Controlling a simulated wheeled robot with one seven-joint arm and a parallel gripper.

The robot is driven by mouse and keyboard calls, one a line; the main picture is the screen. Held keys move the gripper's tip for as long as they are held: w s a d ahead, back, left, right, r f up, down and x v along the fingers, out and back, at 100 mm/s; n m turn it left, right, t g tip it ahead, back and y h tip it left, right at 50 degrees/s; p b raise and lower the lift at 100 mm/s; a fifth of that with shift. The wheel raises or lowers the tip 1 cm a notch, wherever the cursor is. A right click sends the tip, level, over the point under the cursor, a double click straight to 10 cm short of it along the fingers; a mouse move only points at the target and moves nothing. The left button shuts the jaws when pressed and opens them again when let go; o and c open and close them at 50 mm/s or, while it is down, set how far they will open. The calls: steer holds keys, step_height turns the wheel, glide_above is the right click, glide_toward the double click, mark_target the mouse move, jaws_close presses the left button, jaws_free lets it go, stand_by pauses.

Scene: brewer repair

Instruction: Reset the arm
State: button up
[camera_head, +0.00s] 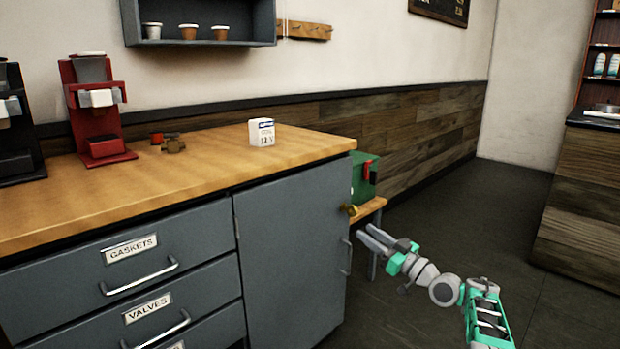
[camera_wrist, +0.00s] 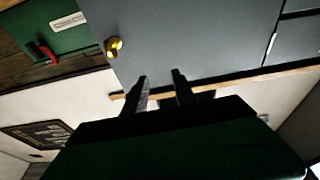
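My gripper (camera_head: 368,236) is at the end of my arm, just right of the grey cabinet's front (camera_head: 292,245) and below the counter top. Its two fingers point left toward the cabinet. The fingers are apart with nothing between them; in the wrist view the gripper (camera_wrist: 160,74) also shows a gap between its fingertips. A brass knob (camera_head: 349,209) is at the cabinet's right edge, above the fingers. The knob shows in the wrist view (camera_wrist: 114,46), up and left of the fingertips.
A green box (camera_head: 363,178) with a red part stands on a small wooden bench (camera_head: 371,208) beside the cabinet. A white box (camera_head: 262,133) and a red brewer (camera_head: 95,115) stand on the wooden counter (camera_head: 190,180). The floor right of my arm is clear.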

steer(key=a+r+m+g+h+p, duration=0.1)
steer(key=a+r+g+h+p, duration=0.4)
steer(key=r+p, duration=0.8)
steer(key=s+a+r+m+h+p, duration=0.2)
steer(key=s+a+r+h+p, duration=0.1)
steer(key=s+r+p, duration=0.5)
steer(key=s+d+r+m+g+h+p, duration=0.2)
steer(key=s+p, duration=0.3)
steer(key=s, duration=0.6)
steer(key=s+d+r+m+g+h+p, duration=0.2)
steer(key=s+p, duration=0.4)
steer(key=s, duration=0.6)
steer(key=s+d+r+m+g+h+p, duration=0.2)
steer(key=s+p, duration=0.4)
steer(key=s, duration=0.6)
steer(key=shift+s+r+g, duration=0.25)
steer(key=shift+r+g, duration=0.05)
steer(key=shift+r, duration=0.3)
steer(key=shift+d, duration=0.1)
